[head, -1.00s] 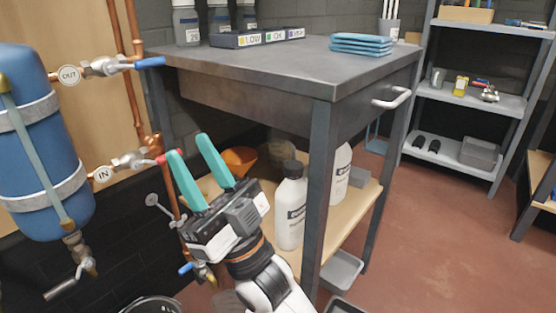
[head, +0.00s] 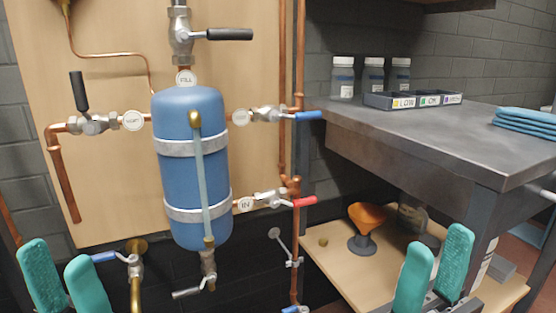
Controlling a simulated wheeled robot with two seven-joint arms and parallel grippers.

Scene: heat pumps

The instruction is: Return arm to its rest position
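My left gripper (head: 68,280) is at the lower left of the head view, its two teal fingers apart with nothing between them. It shows in front of the wall, below the tank's left pipework. My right gripper (head: 434,272) is at the lower right, in front of the bench's lower shelf. Its teal fingers are also apart, with nothing seen between them. The bodies of both grippers are mostly cut off by the bottom edge. The rest of both arms is out of view.
A blue tank (head: 185,180) with copper pipes and valves is on a wooden panel (head: 100,215). A metal workbench (head: 430,133) stands at the right, carrying bottles, a labelled tray (head: 412,101) and blue cloths (head: 526,123). An orange funnel (head: 367,216) stands on its lower shelf (head: 335,262).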

